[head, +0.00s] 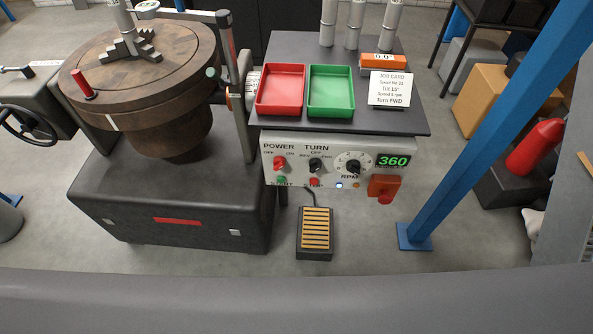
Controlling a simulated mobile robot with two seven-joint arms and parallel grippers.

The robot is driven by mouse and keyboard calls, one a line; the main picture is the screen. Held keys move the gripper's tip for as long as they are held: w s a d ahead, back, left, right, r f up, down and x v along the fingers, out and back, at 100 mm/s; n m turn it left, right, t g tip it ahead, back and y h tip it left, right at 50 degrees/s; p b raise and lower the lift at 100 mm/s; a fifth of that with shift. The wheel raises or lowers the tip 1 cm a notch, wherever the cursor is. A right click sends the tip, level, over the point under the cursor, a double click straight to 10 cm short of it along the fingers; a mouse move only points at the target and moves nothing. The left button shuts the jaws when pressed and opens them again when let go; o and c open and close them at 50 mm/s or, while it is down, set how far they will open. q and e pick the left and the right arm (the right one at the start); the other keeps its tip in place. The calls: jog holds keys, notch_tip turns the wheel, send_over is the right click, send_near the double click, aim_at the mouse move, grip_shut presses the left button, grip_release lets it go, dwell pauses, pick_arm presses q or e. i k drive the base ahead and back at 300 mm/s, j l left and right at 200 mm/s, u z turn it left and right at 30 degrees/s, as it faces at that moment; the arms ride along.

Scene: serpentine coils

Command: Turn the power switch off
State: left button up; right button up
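The power switch (279,163) is a red knob under the label POWER, at the upper left of the grey control panel (334,182). Its marks read OFF on the left and ON on the right. The knob is too small to tell which mark it points to. Beside it are a black TURN knob (316,165), an RPM dial (354,163) and a lit green display (393,161) reading 360. Below are a green start button (281,181) and a red button (314,182). Neither of my grippers is in view.
A round turntable with a chuck (140,50) stands left of the panel. A red tray (281,90), a green tray (331,91) and a job card (390,89) sit on the tabletop above. A red stop button (384,199) protrudes lower right. A foot pedal (315,233) lies below; a blue post (480,130) stands right.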

aim_at(279, 162)
jog(key=k+l, duration=0.1)
jog(key=l, duration=1.45)
